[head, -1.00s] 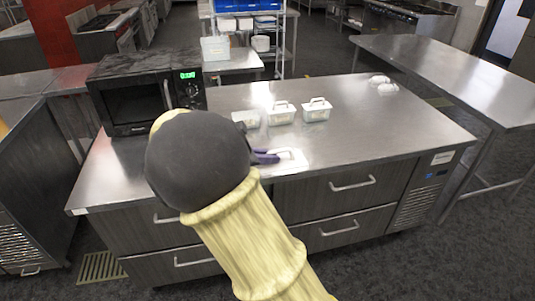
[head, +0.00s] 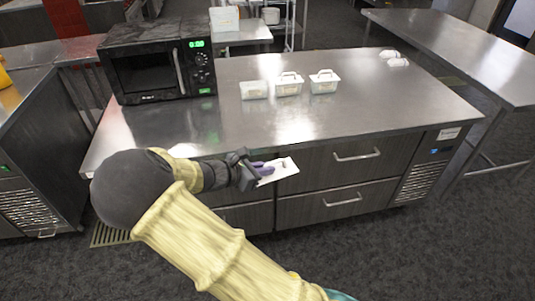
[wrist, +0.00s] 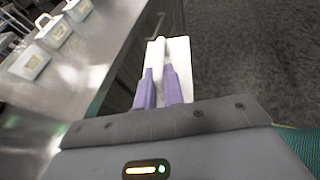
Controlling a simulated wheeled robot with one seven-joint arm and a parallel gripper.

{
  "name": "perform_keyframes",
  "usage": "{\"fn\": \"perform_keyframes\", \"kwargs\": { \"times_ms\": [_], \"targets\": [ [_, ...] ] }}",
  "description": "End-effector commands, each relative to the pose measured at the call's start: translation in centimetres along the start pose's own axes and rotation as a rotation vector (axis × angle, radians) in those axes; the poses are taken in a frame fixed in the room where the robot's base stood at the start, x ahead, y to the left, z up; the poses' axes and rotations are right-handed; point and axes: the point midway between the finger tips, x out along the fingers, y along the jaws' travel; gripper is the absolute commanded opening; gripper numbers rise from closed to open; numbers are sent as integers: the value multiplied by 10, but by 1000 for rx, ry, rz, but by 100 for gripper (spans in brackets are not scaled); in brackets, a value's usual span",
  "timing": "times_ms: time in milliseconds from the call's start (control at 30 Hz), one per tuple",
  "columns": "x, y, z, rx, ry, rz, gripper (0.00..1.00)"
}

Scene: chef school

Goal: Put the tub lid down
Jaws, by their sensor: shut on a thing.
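My gripper (head: 262,170) is shut on a white tub lid (head: 285,169) by its raised handle. In the wrist view the purple fingers (wrist: 158,88) pinch the handle of the lid (wrist: 181,55). The lid is held in the air at the counter's front edge, in front of the drawer fronts. Three pale tubs stand in a row on the counter. The left tub (head: 254,90) shows no handle on top. The middle tub (head: 289,85) and right tub (head: 324,82) have handled lids on.
The steel counter (head: 240,130) has free room in front of the tubs. A black microwave (head: 158,62) stands at its left. Two white lid-like pieces (head: 394,58) lie at the back right. Another steel table (head: 460,55) stands to the right.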

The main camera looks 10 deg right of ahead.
Motion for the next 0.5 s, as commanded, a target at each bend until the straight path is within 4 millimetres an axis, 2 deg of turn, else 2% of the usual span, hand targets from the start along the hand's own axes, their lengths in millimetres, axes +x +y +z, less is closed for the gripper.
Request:
{"fn": "perform_keyframes", "kwargs": {
  "times_ms": [100, 500],
  "targets": [
    [7, -2, -33, -27, -2, 36, 0],
    [26, -10, -120, -80, 10, 157, 0]
  ]
}}
